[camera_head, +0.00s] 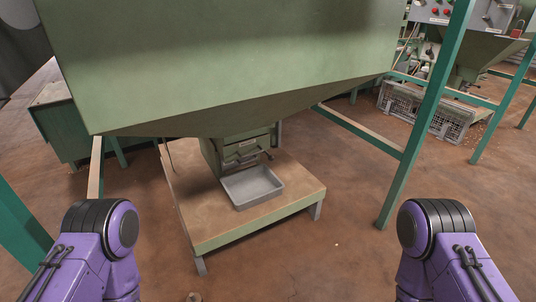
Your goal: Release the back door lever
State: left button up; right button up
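A large green hopper (220,60) fills the upper middle of the head view. Under it a small green outlet box (232,150) carries a dark lever or handle (245,162) on its front, small and hard to make out. A grey tray (252,187) sits below the outlet on a low wooden-topped platform (215,222). Any lever at the back of the outlet is hidden. My two purple arms show at the lower left and lower right, but neither gripper is in view.
A second hopper (470,55) with a control panel and a grey crate (425,108) are at the back right. The brown floor ahead is mostly clear.

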aim_at(270, 157)
jog(key=u, duration=0.35)
jog(key=k, duration=0.9)
jog(key=u, duration=0.6)
jog(key=k, duration=0.45)
jog(key=z, duration=0.55)
jog(key=i, duration=0.6)
jog(key=z, duration=0.95)
jog(key=i, duration=0.9)
jog(key=u, duration=0.75)
jog(key=i, duration=0.65)
jog(key=u, duration=0.75)
